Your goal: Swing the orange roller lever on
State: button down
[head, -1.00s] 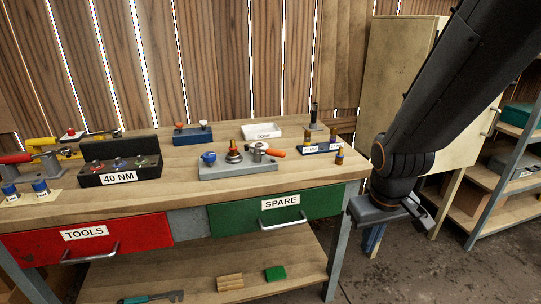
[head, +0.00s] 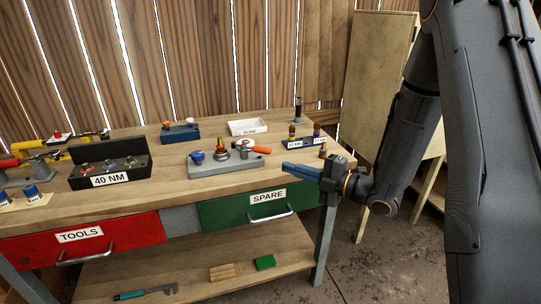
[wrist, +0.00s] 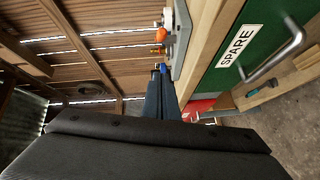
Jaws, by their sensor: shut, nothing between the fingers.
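The orange roller lever (head: 262,149) sits at the right end of a grey base plate (head: 228,168) on the workbench, its orange end pointing right. What looks like the same orange end shows near the top of the wrist view (wrist: 168,20). My gripper (head: 284,169) is shut and empty, its long blue fingers pointing left at the bench's front right edge. The fingertips are in front of and slightly right of the lever, with a gap between them. The fingers also show in the wrist view (wrist: 159,70).
The plate also carries a blue knob (head: 197,156) and a brass-coloured fitting (head: 222,153). A blue block with small cylinders (head: 308,141) stands behind my fingers. A white tray (head: 250,127) is at the back. The green SPARE drawer (head: 240,209) is below.

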jog(key=p, duration=0.4)
send_near(252, 148)
jog(key=a, duration=0.3)
jog(key=shift+w+a+f, duration=0.1)
jog(key=shift+w+f, duration=0.05)
jog(key=shift+f, duration=0.05)
jog(key=shift+w+f, duration=0.1)
jog(key=shift+w, duration=0.2)
jog(key=shift+w+n+g+y+b, duration=0.15)
jog(key=shift+n+g+y+b, duration=0.15)
jog(key=shift+g+b, duration=0.1)
